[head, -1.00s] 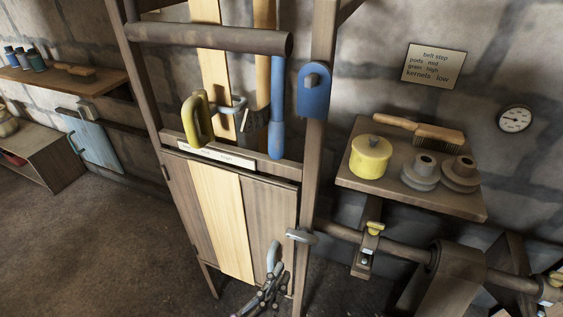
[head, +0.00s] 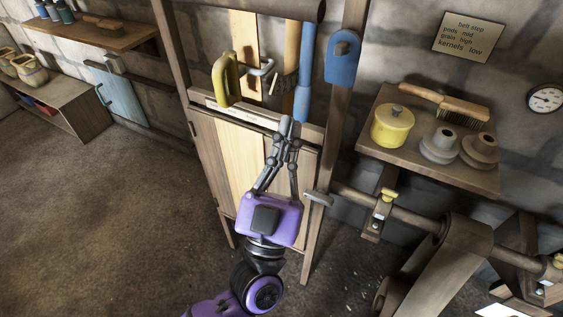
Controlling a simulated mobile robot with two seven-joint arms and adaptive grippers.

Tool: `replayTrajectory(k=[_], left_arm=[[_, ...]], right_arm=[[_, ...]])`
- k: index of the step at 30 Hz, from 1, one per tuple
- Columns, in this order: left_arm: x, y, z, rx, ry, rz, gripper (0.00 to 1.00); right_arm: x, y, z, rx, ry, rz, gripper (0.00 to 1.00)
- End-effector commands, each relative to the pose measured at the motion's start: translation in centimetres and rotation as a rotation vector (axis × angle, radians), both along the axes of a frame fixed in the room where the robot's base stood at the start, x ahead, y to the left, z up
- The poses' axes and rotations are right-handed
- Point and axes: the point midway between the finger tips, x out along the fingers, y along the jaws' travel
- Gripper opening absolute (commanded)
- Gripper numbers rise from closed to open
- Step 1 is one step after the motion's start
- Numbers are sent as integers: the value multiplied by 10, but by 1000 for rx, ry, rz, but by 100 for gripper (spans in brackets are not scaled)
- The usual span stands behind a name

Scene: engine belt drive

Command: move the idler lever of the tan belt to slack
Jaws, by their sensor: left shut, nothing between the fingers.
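A wide pale tan belt (head: 243,40) runs up inside the wooden frame. A narrower orange-tan strip (head: 291,52) stands to its right, and a blue bar (head: 304,80) with a thicker lower end is right of that. A yellow loop handle (head: 227,78) is in front of the tan belt's left edge, with a grey hooked rod (head: 262,68) beside it. I cannot tell for certain which part is the tan belt's idler lever. My purple left gripper (head: 287,124) points up, fingers together and empty, below the strip and blue bar. My right gripper is out of view.
A labelled rail (head: 240,112) crosses above the cabinet doors. A blue block (head: 343,58) is on the right post. A shelf (head: 475,178) at right holds a yellow pot (head: 392,126), spools and a brush. A shaft (head: 410,215) runs below. The floor at left is clear.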

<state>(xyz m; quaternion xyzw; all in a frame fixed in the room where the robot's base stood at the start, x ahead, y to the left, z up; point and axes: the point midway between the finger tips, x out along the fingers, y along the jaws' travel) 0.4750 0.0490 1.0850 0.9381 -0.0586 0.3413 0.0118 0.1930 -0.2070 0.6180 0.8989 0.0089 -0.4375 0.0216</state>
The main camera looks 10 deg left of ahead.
Motion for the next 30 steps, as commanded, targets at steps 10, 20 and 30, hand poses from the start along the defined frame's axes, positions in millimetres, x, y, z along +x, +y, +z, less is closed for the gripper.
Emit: replayTrajectory(k=[10,20,30], left_arm=[[39,-5,-2,1,1,1,0],[41,-5,-3,1,2,1,0],[60,-11,-11,1,1,-1,0]], right_arm=[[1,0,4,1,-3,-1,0],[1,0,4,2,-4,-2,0],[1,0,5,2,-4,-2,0]])
